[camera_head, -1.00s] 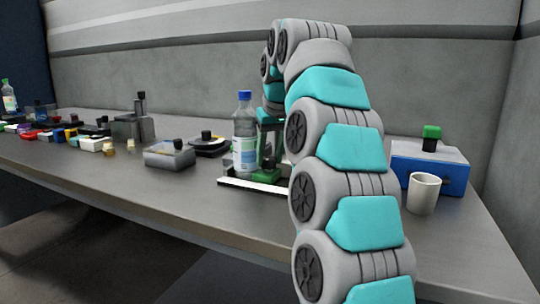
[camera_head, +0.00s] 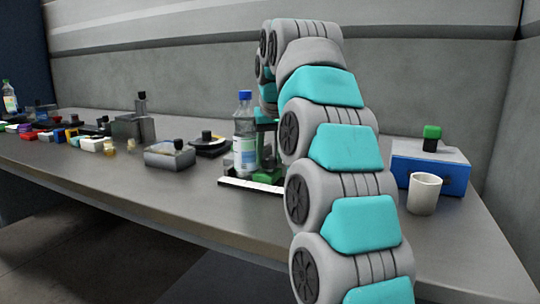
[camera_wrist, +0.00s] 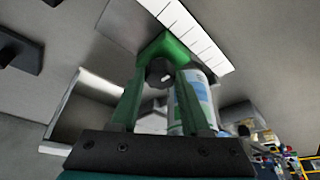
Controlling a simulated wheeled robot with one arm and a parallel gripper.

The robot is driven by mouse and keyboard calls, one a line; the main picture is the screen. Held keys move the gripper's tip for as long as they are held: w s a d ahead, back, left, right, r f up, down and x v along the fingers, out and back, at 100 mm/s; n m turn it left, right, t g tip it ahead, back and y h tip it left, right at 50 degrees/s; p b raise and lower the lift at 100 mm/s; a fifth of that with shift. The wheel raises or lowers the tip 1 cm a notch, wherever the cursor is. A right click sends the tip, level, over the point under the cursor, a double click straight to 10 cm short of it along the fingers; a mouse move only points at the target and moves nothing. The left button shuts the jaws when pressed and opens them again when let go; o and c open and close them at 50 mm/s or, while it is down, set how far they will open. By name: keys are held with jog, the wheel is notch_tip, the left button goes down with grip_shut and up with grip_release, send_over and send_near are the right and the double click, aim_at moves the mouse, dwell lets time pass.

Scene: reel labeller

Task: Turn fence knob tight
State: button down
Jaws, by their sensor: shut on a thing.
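The dark fence knob (camera_wrist: 158,71) shows in the wrist view against a green block (camera_wrist: 172,46). My gripper (camera_wrist: 160,78) has its two green fingers on either side of the knob and is shut on it. The fingertips partly cover the knob, so its turn angle is hard to tell. A white strip (camera_wrist: 192,32) with cross lines runs beside the green block. In the head view the strip (camera_head: 250,186) and green base (camera_head: 268,175) show at the labeller, while my arm hides the knob and gripper.
A blue-capped bottle (camera_head: 244,135) stands close to the labeller; it also shows beside my finger in the wrist view (camera_wrist: 203,95). A white cup (camera_head: 424,194) and a blue box (camera_head: 450,172) stand right of my arm. A grey box (camera_head: 169,155) stands left. The front bench edge is clear.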

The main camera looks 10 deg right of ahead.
jog(key=shift+c, duration=1.9)
grip_release()
jog(key=shift+r, duration=0.1)
